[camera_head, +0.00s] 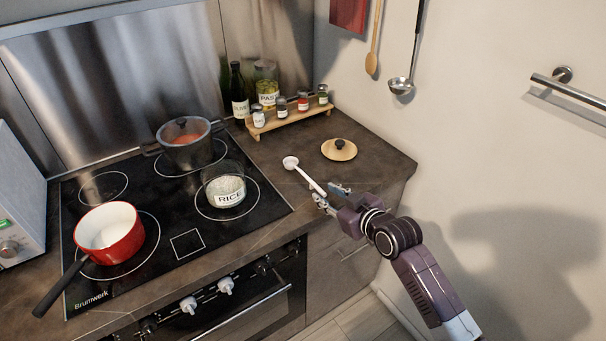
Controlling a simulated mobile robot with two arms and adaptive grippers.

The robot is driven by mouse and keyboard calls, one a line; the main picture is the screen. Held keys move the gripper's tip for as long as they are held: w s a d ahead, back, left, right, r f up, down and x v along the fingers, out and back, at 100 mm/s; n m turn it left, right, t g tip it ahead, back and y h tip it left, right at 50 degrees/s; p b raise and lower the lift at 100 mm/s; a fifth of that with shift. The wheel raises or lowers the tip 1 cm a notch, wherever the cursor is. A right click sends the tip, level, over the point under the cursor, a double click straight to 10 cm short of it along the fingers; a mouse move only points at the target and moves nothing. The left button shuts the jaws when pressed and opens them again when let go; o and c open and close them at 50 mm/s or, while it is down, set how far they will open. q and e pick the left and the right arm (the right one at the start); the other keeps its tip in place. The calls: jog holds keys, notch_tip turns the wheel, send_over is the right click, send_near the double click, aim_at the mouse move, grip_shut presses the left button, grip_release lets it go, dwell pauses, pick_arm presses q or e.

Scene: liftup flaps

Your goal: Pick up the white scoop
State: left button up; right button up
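The white scoop (308,177) is at the front part of the counter, right of the stove. Its round bowl points up and left, and its handle runs down and right toward my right gripper. My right gripper (327,194) is at the handle's end, with its two fingers apart on either side of the handle. It looks open; the fingers partly hide the handle end, and contact is not clear. I cannot tell whether the scoop rests fully on the counter. My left gripper is not in view.
A wooden lid (339,150) lies behind the scoop. A rice jar (227,191), a dark pot (184,150) and a red saucepan (110,236) stand on the stove. A spice rack (287,118) is at the back. The wall is close on the right.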

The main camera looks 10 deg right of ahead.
aim_at(320, 189)
jog(key=shift+x, duration=1.95)
jog(key=shift+r, duration=0.15)
grip_shut()
